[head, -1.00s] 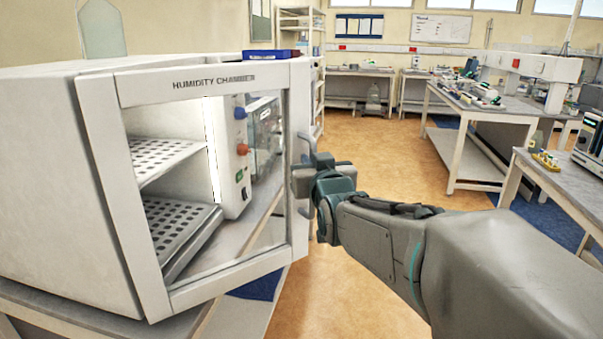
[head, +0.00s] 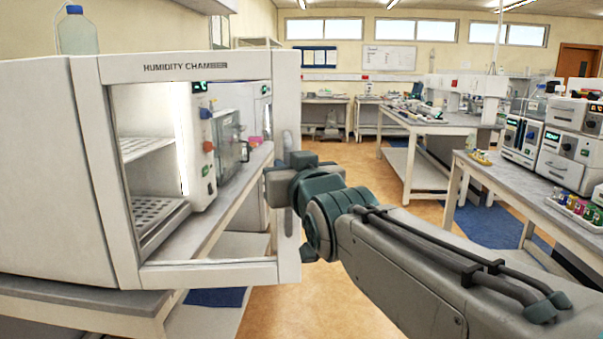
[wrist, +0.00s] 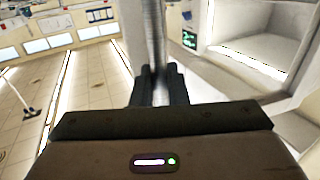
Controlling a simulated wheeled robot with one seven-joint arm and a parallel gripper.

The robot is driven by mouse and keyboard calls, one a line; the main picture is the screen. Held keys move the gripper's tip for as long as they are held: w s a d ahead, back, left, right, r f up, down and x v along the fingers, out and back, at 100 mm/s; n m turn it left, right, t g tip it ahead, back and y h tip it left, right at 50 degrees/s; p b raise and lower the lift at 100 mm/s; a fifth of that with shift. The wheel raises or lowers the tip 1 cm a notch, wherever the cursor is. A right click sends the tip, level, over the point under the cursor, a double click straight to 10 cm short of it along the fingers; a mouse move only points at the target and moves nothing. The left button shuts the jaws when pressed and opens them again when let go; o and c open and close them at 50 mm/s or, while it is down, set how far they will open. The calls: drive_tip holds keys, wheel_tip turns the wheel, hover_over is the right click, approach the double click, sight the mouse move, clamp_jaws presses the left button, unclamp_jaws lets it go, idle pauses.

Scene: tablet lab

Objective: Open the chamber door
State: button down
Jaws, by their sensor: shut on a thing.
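The humidity chamber (head: 40,170) is a white box on a bench at the left. Its framed glass door (head: 205,272) is swung partly open, and perforated shelves show inside through the pane. The door handle (head: 288,222) is a vertical bar on the door's right edge, mostly hidden by my gripper (head: 285,182). In the wrist view, my gripper (wrist: 160,72) is shut on the handle bar (wrist: 155,30), which runs up between the two fingers. The chamber interior (wrist: 255,35) shows at the right there.
A bottle (head: 77,32) stands on the chamber's top. A bench (head: 470,170) with instruments is at the right, and another (head: 395,118) stands farther back. Open tan floor (head: 330,155) lies between the benches.

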sight(285, 140)
drive_tip(key=shift+s+a+r, duration=0.15)
drive_tip(key=shift+s+a, duration=0.05)
drive_tip(key=shift+s, duration=0.05)
drive_tip(key=c, duration=1.5)
unclamp_jaws()
drive_tip(key=shift+a, duration=0.1)
wheel_tip(285, 140, up, 4)
drive_tip(key=shift+r+p, duration=0.25)
drive_tip(key=shift+p, duration=0.1)
drive_tip(key=shift+s+d+r, duration=0.15)
drive_tip(key=shift+d+r, duration=0.05)
drive_tip(key=shift+d, duration=0.25)
drive_tip(key=shift+s+d+r, duration=0.1)
drive_tip(key=shift+d+r, duration=0.05)
drive_tip(key=shift+d, duration=0.3)
drive_tip(key=d+r, duration=0.2)
drive_tip(key=d, duration=0.1)
drive_tip(key=s+d+r, duration=0.1)
drive_tip(key=d, duration=0.2)
drive_tip(key=s+d+r, duration=0.1)
drive_tip(key=d+r, duration=0.1)
drive_tip(key=d, duration=0.1)
drive_tip(key=shift+s+d+r+p, duration=0.2)
drive_tip(key=shift+d+r+p, duration=0.15)
drive_tip(key=shift+p, duration=0.05)
